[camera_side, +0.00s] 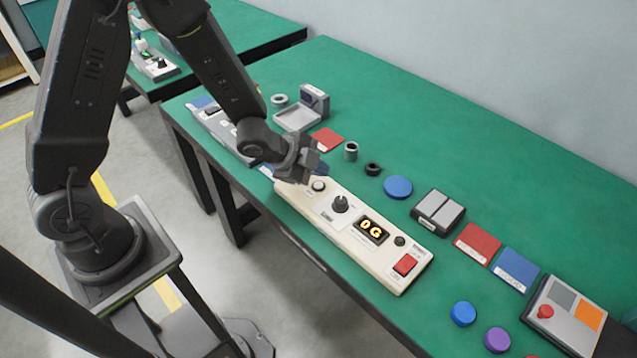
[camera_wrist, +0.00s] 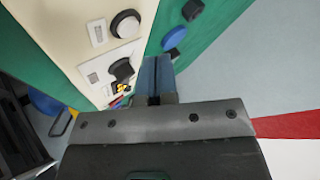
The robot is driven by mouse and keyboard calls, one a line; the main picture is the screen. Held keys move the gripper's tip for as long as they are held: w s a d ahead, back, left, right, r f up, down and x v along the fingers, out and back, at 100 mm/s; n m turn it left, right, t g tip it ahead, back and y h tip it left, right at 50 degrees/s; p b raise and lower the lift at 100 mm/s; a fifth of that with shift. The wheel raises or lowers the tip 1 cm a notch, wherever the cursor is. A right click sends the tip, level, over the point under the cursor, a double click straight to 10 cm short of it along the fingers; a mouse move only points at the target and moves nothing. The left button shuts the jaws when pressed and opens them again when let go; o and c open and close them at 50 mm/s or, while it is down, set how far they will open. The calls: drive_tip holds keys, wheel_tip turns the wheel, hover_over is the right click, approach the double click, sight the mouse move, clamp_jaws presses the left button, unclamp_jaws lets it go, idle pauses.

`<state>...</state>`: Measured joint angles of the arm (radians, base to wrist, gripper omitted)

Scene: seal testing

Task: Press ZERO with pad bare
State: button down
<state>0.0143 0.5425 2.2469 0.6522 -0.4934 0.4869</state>
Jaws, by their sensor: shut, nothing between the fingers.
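The cream control panel (camera_side: 350,232) lies along the table's front edge. I cannot read which is ZERO. My gripper (camera_side: 318,170) is shut and empty, above the panel's left end, close to the pale button. In the wrist view the fingers (camera_wrist: 155,76) show beside the panel (camera_wrist: 75,35), with the round button (camera_wrist: 125,23) visible. I cannot tell which object is the pad.
A grey tray device (camera_side: 297,117) stands behind my gripper with nothing on its tray. Dark rings (camera_side: 373,169), a blue disc (camera_side: 398,187), a two-pad block (camera_side: 438,212), red (camera_side: 478,243) and blue (camera_side: 516,270) mats, and a grey box (camera_side: 565,316) lie rightward.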

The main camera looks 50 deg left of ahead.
sight(318, 186)
drive_tip(key=shift+r, duration=1.9)
drive_tip(key=s+a+r+n+y, duration=0.2)
drive_tip(key=a+r+n+y, duration=0.15)
drive_tip(key=r, duration=0.55)
drive_tip(key=s+r+n+g, duration=0.1)
drive_tip(key=s+r+n, duration=0.4)
drive_tip(key=s, duration=0.4)
drive_tip(key=s+a+r+n+g, duration=0.1)
drive_tip(key=s+r+n, duration=0.4)
drive_tip(key=s, duration=0.4)
drive_tip(key=shift+s+r+g, duration=0.25)
drive_tip(key=shift+s+g, duration=0.1)
drive_tip(key=shift+g, duration=0.05)
